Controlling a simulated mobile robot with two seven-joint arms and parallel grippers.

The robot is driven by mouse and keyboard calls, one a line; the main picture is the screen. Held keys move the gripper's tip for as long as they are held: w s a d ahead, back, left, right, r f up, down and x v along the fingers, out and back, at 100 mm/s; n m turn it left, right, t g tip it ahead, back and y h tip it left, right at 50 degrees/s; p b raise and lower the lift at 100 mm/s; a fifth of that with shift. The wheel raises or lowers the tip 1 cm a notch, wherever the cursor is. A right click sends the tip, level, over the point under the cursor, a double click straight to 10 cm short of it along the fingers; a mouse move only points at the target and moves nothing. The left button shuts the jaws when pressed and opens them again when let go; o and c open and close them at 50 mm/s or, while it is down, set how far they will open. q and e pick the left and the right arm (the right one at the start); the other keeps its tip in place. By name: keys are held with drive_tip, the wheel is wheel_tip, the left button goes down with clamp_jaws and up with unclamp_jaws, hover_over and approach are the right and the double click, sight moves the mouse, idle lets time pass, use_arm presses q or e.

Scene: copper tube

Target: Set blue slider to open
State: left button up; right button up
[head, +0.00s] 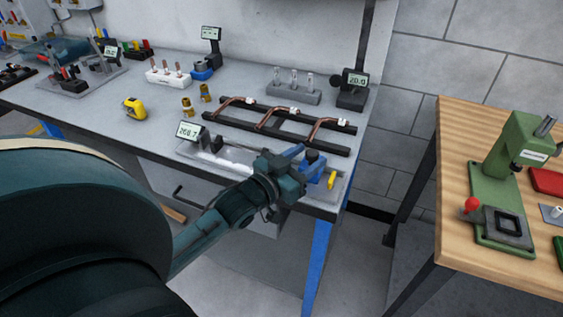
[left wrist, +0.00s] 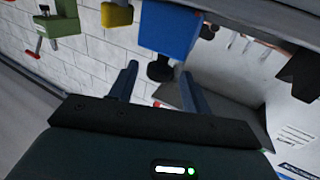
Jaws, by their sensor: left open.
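The blue slider (head: 318,170) sits at the right end of a grey measuring rail (head: 207,160) along the bench's front edge. It has a black knob on top and a yellow piece (head: 332,180) at its right. My left gripper (head: 297,158) is open just left of the slider, partly covering it. In the left wrist view the blue slider (left wrist: 170,27) lies beyond the fingertips of my left gripper (left wrist: 160,75). Its black knob (left wrist: 160,70) shows between the two fingers, and I cannot tell whether they touch it. My right gripper is not in view.
A display reading 268.7 (head: 188,130) stands at the rail's left end. Behind the rail, copper tubes (head: 275,116) lie on a black rack (head: 250,128). A wooden table (head: 460,130) with a green press (head: 510,160) stands right.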

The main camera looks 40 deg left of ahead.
use_arm(q)
drive_tip(key=s+a+b, duration=0.1)
drive_tip(key=s, duration=1)
drive_tip(key=shift+a, duration=0.35)
drive_tip(key=shift+w, duration=0.1)
drive_tip(key=s+d+f+g, duration=0.3)
drive_tip(key=d+f, duration=0.4)
drive_tip(key=f, duration=0.2)
drive_tip(key=s+d+f+m+g, duration=0.1)
drive_tip(key=s+d+f+g, duration=0.3)
drive_tip(key=d+f, duration=0.3)
wheel_tip(320, 180, down, 4)
drive_tip(key=shift+d+r+h+p, duration=0.2)
drive_tip(key=shift+r+h+p, duration=0.1)
drive_tip(key=shift+p, duration=0.15)
